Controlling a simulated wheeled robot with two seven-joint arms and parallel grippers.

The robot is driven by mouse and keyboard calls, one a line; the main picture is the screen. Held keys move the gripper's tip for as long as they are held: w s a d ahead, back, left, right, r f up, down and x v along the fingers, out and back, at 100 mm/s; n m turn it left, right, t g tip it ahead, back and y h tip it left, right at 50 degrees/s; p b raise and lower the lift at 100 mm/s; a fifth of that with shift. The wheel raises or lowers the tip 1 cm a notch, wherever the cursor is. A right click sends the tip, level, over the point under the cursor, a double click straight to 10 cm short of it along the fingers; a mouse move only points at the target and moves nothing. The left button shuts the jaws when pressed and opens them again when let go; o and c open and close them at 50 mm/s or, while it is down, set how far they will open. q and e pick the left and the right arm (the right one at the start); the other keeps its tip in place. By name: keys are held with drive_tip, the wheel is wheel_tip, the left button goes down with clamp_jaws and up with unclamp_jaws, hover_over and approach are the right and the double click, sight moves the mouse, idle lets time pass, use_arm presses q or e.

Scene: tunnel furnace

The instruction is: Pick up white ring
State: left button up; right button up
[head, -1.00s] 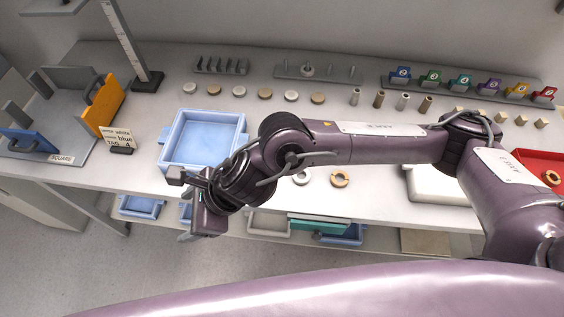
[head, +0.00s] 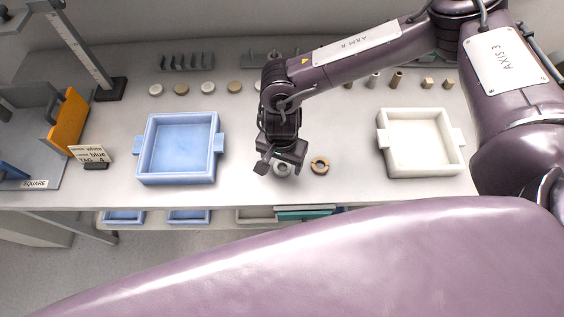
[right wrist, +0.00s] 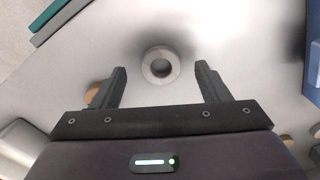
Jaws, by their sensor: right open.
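The white ring (head: 282,169) lies flat on the table near its front edge, partly hidden by my right gripper in the head view. In the right wrist view the white ring (right wrist: 161,65) sits ahead of the fingers, midway between them and apart from both. My right gripper (head: 279,167) is above the ring, pointing down. Its fingers are open and empty in the right wrist view (right wrist: 160,82). My left gripper is not in view.
A tan ring (head: 320,165) lies just right of the white ring. A blue tray (head: 147,179) stands to the left and a white tray (head: 425,172) to the right. Several round discs (head: 208,87) line the back. A sign (head: 90,153) stands at the left.

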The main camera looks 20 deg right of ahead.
drive_tip(key=shift+f, duration=1.1)
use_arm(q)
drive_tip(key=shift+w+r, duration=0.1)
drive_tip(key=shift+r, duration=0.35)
use_arm(e)
drive_tip(key=c, duration=1.1)
drive_tip(key=shift+o, duration=0.2)
drive_tip(key=shift+r, duration=0.15)
